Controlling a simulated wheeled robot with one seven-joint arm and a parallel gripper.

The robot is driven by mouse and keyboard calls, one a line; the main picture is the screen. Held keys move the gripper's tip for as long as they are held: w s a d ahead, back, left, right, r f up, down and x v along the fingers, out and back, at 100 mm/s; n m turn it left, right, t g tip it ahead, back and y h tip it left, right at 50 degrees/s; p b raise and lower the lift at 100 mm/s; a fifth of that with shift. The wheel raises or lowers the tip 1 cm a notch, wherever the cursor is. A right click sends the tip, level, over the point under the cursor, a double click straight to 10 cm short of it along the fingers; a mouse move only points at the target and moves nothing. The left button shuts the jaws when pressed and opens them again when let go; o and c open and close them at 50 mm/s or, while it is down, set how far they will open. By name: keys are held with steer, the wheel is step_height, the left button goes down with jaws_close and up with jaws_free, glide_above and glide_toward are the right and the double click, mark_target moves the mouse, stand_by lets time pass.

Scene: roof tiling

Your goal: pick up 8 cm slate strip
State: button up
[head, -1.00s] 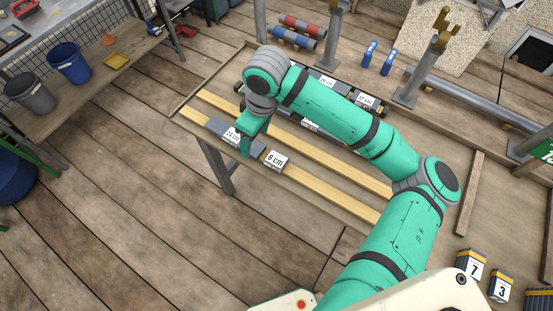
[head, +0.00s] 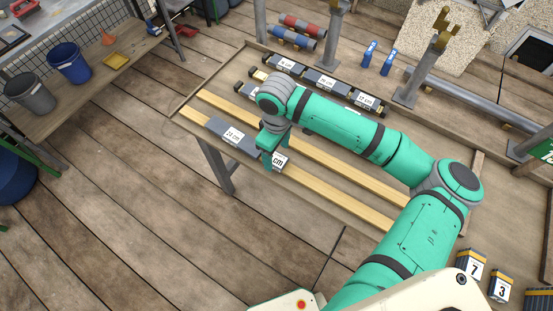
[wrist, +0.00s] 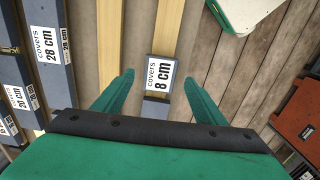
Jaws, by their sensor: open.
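The 8 cm slate strip is a short dark grey piece with a white label (head: 280,160). It lies on the near yellow batten (head: 325,192) of the table and is partly hidden by my gripper in the head view. In the wrist view the 8 cm slate strip (wrist: 160,73) shows with its label readable, framed between my fingertips. My gripper (wrist: 157,77) is open and empty, over the strip; how high above it I cannot tell. In the head view my gripper (head: 272,153) points down at the strip's left part.
A longer slate strip (head: 214,124), labelled about 23 cm, lies left of it on the same batten. Several labelled strips (head: 327,82) lie at the table's back. Battens to the right are bare. A side bench (head: 95,95) with buckets stands at left.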

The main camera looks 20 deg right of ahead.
mark_target(276, 160)
steer(key=shift+f, duration=1.3)
steer(key=c, duration=1.2)
steer(key=shift+r, duration=0.1)
